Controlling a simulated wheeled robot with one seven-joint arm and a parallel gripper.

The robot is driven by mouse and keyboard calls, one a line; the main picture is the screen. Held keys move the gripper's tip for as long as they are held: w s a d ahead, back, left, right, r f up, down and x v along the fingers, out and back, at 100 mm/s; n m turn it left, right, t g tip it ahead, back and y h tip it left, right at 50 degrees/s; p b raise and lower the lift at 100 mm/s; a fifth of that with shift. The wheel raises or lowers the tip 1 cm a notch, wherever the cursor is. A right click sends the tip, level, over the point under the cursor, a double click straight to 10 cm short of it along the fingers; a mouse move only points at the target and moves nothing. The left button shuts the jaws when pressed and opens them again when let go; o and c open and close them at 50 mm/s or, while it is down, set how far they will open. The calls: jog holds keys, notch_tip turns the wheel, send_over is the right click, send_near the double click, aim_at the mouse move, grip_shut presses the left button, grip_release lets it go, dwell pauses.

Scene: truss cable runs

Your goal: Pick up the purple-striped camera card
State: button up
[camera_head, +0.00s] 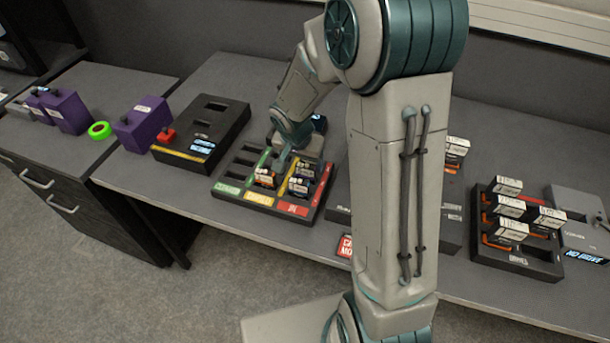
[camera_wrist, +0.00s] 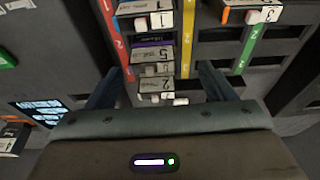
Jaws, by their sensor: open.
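The purple-striped camera card (camera_wrist: 152,54) sits in a slot of the card tray (camera_wrist: 209,42) in the wrist view, between the red and yellow strips. It has a purple band and a grey label reading 5. A card labelled 2 (camera_wrist: 155,84) sits just below it in the picture, nearer my gripper. My gripper (camera_wrist: 160,88) is open and empty, its fingers on either side of that column of cards. In the head view my gripper (camera_head: 291,150) is over the back of the tray (camera_head: 234,188); I cannot tell the purple band there.
A black box with a red button (camera_head: 205,135) stands left of the tray. Purple boxes (camera_head: 143,125) and a green ring (camera_head: 99,130) are further left. A rack of cards (camera_head: 520,258) stands right.

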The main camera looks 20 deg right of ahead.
aim_at(306, 176)
jog(key=shift+d+f, duration=0.2)
jog(key=shift+f, duration=0.35)
jog(key=shift+x, duration=2.15)
jog(key=shift+s+d, duration=0.15)
jog(key=shift+d, duration=0.05)
jog(key=c, duration=1.1)
